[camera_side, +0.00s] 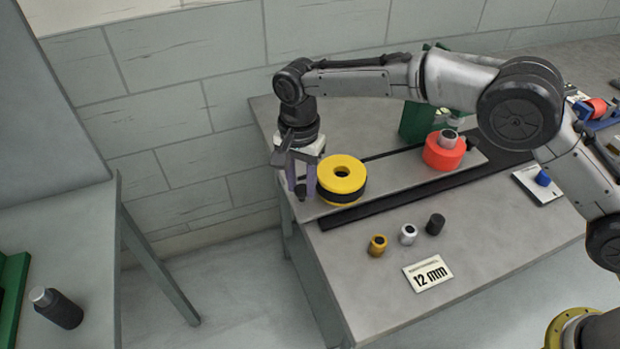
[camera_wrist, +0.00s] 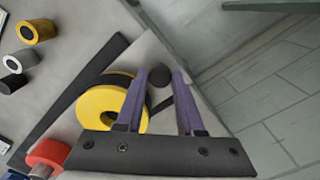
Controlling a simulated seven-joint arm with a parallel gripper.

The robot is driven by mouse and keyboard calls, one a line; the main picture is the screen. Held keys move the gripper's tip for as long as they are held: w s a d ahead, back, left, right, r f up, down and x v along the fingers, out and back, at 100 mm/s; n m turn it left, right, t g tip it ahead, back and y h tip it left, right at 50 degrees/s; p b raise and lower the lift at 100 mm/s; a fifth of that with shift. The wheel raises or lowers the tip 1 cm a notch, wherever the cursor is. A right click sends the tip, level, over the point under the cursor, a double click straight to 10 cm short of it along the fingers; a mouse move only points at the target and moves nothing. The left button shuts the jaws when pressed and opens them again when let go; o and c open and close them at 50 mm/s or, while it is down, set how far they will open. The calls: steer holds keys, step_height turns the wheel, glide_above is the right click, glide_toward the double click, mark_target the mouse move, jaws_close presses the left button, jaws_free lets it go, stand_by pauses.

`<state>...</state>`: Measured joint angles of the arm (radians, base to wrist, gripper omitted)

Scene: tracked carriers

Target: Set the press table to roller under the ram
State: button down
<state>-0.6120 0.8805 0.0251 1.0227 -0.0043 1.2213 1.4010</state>
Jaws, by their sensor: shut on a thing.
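The press table is a long grey sliding plate (camera_side: 393,172) between dark rails. A yellow roller (camera_side: 342,175) with a dark band lies near its left end, also in the wrist view (camera_wrist: 92,101). A red round piece (camera_side: 443,155) with a grey metal cylinder on top sits farther right, beside the green press (camera_side: 418,122). The ram is mostly hidden behind my arm. My gripper (camera_side: 301,188) points down at the plate's left end. Its purple fingers are shut on a dark round knob (camera_wrist: 160,75), left of the yellow roller.
Small yellow (camera_side: 377,245), white (camera_side: 408,234) and black (camera_side: 435,224) bushes stand in front of the rail. A "12 mm" card (camera_side: 428,273) lies near them. A blue piece (camera_side: 543,178) lies on a white card at right. A dark bottle (camera_side: 57,308) is on another table.

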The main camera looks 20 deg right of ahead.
steer(key=shift+a, duration=0.35)
steer(key=c, duration=0.8)
jaws_free()
steer(key=shift+o, duration=1.3)
steer(key=shift+d, duration=0.1)
steer(key=shift+r, duration=0.1)
step_height(320, 180, up, 14)
steer(key=shift+f, duration=0.2)
